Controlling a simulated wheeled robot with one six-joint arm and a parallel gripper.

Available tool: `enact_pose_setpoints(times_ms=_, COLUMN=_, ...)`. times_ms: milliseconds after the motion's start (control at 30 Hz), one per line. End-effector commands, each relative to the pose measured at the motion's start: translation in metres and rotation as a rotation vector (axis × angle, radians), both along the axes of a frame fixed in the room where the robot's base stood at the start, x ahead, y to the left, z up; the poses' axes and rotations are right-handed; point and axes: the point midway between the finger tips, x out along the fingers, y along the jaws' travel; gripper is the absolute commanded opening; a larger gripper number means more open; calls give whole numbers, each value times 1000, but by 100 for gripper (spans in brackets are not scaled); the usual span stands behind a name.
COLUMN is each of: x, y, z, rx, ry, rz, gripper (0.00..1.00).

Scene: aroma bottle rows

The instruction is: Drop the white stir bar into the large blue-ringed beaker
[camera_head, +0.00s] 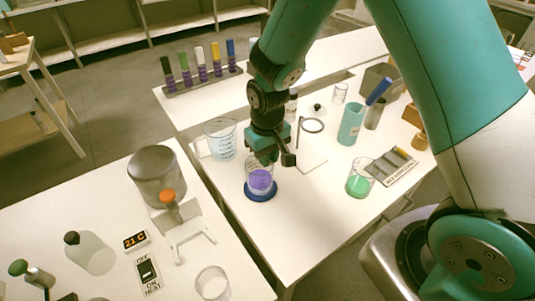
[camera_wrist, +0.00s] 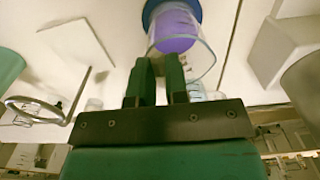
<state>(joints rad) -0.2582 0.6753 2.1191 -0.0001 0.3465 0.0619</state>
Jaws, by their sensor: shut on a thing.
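The large beaker (camera_head: 259,182) stands on a blue ring (camera_head: 261,195) on the white bench and holds purple liquid. It also shows at the top of the wrist view (camera_wrist: 204,62), with its blue ring (camera_wrist: 202,8). My gripper (camera_head: 268,158) is right over the beaker's mouth, pointing down. In the wrist view my two fingers (camera_wrist: 158,65) are close together beside the beaker's rim, with a narrow gap. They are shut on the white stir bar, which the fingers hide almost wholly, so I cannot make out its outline.
A measuring jug (camera_head: 220,140) stands left of the beaker and a ring stand (camera_head: 312,126) behind it. A green-liquid beaker (camera_head: 360,182) and a labelled tray (camera_head: 392,166) are at the right. A hotplate panel (camera_head: 148,272) and flasks occupy the front left bench.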

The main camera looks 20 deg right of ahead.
Motion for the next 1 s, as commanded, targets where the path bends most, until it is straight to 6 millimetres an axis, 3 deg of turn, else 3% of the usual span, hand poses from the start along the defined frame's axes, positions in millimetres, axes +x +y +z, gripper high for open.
enact_pose_setpoints(times_ms=33, x=0, y=0, z=0, rx=0, ry=0, rz=0, gripper=0)
enact_pose_setpoints(times_ms=67, x=0, y=0, z=0, rx=0, ry=0, rz=0, gripper=17)
enact_pose_setpoints(times_ms=100, x=0, y=0, z=0, rx=0, ry=0, rz=0, gripper=26)
enact_pose_setpoints(times_ms=200, x=0, y=0, z=0, rx=0, ry=0, rz=0, gripper=44)
enact_pose_setpoints(times_ms=567, x=0, y=0, z=7, rx=0, ry=-1, rz=0, gripper=44)
enact_pose_setpoints(times_ms=767, x=1, y=0, z=44, rx=1, ry=-6, rz=0, gripper=44)
enact_pose_setpoints(times_ms=1000, x=1, y=0, z=107, rx=3, ry=-8, rz=0, gripper=44)
